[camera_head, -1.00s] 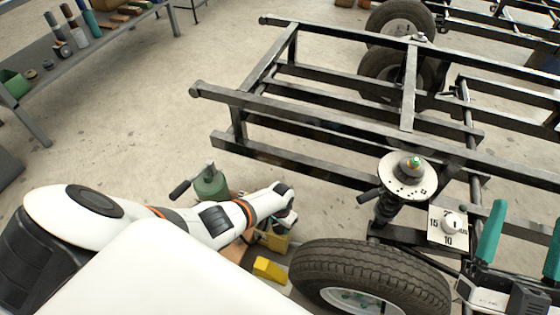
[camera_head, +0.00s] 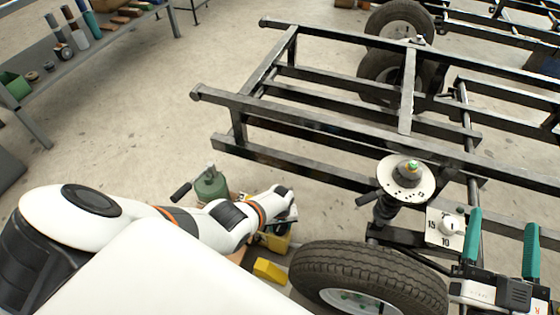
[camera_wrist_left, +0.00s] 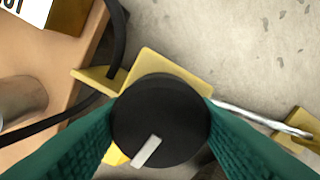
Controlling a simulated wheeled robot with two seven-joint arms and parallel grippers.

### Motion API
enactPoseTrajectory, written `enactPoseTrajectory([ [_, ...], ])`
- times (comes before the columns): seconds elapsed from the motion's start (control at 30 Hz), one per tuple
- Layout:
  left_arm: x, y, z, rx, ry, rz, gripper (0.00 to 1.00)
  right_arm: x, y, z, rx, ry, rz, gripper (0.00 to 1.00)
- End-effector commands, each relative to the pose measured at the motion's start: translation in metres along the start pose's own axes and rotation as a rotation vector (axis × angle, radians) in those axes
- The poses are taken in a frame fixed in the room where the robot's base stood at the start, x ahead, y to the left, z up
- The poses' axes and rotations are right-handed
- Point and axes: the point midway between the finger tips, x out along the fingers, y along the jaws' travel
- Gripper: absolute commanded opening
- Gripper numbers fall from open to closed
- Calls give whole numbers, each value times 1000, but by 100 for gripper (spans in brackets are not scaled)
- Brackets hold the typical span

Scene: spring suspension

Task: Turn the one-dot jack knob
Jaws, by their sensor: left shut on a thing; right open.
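A round black knob (camera_wrist_left: 160,112) with a white bar mark fills the middle of the left wrist view. My left gripper (camera_head: 287,222) is shut on it, its teal fingers touching both sides. A yellow bracket (camera_wrist_left: 160,68) shows behind the knob. In the head view my left wrist hides the knob, and no dot mark is visible on it. My right gripper (camera_head: 503,221) is open and empty at the right, near a white dial plate (camera_head: 433,240) with numbers and a pale knob. A green jack-like cylinder (camera_head: 210,187) stands left of my left wrist.
A tire (camera_head: 365,265) stands right of my left gripper, below a round suspension plate (camera_head: 395,185). A black frame (camera_head: 320,105) spans the centre and right. A yellow block (camera_head: 269,270) lies near the tire. A grey bench (camera_head: 110,45) is far left, with clear floor between.

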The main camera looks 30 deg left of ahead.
Motion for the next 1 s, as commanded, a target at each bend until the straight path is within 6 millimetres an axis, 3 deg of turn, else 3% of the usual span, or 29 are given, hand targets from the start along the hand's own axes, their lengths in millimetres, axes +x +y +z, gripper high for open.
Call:
enactPoseTrajectory([
  [0.73, 0, 1, -1, -92, 4, 3, 27, 0, -1, -3, -1, 20, -2, 68],
  [0.77, 0, 1, -1, -92, 4, 2, 53, 0, -1, -3, -1, 20, -2, 68],
  [0.8, 0, 1, -1, -92, 4, 2, 60, 0, -1, -3, -1, 20, -2, 68],
  [0.9, 0, 1, -1, -91, 3, 1, 72, 0, -1, -3, -1, 20, -2, 68],
  [1.0, 0, 0, 0, -89, 2, 1, 72, 0, -1, -3, 0, 20, -2, 68],
])
